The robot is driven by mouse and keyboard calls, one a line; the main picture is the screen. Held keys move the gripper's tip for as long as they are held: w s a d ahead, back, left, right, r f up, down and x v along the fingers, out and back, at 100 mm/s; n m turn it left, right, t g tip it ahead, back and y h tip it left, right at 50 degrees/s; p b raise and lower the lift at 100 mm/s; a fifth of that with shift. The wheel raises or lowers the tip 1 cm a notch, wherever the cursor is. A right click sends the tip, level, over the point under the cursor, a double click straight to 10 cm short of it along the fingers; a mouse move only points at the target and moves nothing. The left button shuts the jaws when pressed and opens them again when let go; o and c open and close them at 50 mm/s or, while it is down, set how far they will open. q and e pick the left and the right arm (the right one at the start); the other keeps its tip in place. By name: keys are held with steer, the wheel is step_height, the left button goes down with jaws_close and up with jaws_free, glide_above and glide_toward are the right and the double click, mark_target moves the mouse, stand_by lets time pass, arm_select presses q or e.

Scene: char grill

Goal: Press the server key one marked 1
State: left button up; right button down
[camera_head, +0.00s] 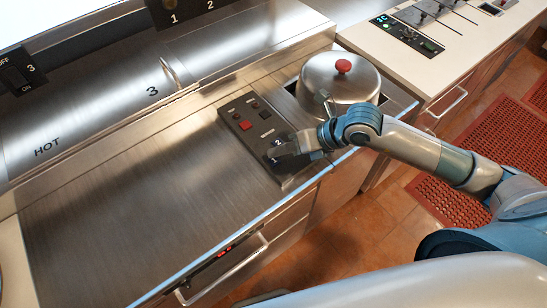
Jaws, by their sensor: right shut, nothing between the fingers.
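A dark control panel (238,112) is set in the steel counter left of the domed lid. My right gripper (275,155) is shut and empty, low over the panel's near half. I cannot make out which key is marked 1, or whether the fingertips touch the panel. My left gripper is not in view.
A steel dome with a red knob (343,66) stands just behind my right wrist. A steel ledge marked HOT and 3 (100,110) runs along the back. The counter (150,200) left of the panel is clear. A drawer handle (225,270) juts from the front.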

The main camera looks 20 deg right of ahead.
mark_target(279, 161)
step_height(279, 161, up, 5)
steer(key=p, duration=0.3)
steer(key=shift+r, duration=0.1)
stand_by(0.3)
